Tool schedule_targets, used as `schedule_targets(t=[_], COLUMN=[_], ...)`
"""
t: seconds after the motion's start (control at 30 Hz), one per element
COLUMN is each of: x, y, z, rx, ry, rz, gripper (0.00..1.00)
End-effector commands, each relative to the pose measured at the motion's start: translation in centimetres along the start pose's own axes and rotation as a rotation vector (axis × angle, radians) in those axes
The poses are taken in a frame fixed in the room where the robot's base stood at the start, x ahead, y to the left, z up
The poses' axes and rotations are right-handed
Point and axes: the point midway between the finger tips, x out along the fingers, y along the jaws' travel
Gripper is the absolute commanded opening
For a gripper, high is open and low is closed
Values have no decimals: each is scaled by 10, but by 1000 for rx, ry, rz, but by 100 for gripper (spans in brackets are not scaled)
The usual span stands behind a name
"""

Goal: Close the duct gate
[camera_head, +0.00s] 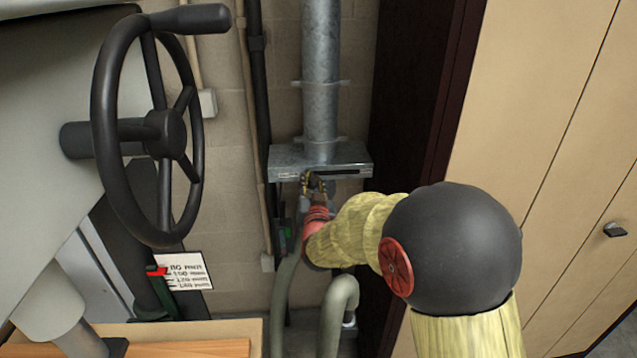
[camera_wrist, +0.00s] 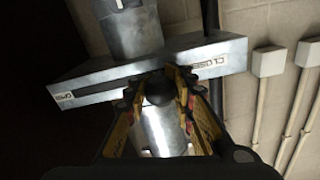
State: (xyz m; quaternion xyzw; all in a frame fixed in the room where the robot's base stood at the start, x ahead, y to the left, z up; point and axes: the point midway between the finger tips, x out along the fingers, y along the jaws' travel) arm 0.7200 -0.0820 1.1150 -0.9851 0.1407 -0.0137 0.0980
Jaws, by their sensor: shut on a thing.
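The duct gate (camera_head: 352,157) is a flat galvanized metal box on a vertical round duct (camera_head: 320,70). A dark slot runs along its front edge. In the wrist view the gate (camera_wrist: 95,88) has a label at each end of this edge; the right one seems to read CLOSE, and the left one is small and hard to read. My gripper (camera_head: 314,182) is at the front edge, left of the bare stretch of slot in the head view. In the wrist view its yellow and black fingers (camera_wrist: 160,78) reach that edge and are shut on the gate's handle, which they mostly hide.
A large black handwheel (camera_head: 165,135) on a grey machine stands at the left. Pipes run down the block wall beside the duct. Grey hoses (camera_head: 338,310) stand below the gate. Beige cabinet doors (camera_head: 560,130) fill the right side.

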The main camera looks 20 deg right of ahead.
Motion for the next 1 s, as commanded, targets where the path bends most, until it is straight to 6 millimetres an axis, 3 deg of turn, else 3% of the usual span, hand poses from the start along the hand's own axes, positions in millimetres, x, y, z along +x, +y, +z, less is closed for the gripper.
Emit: schedule_targets(t=[0.13, 0.17, 0.53, 0.87, 1.0], x=[0, 0, 0, -2, -14], y=[-4, -4, -2, -2, -2], z=[0, 0, 0, 0, 0], rx=[-2, -2, -1, -1, -1], ry=[0, 0, -1, 0, 0], rz=[-8, -8, -5, -4, -5], gripper=[0, 23, 44, 45, 45])
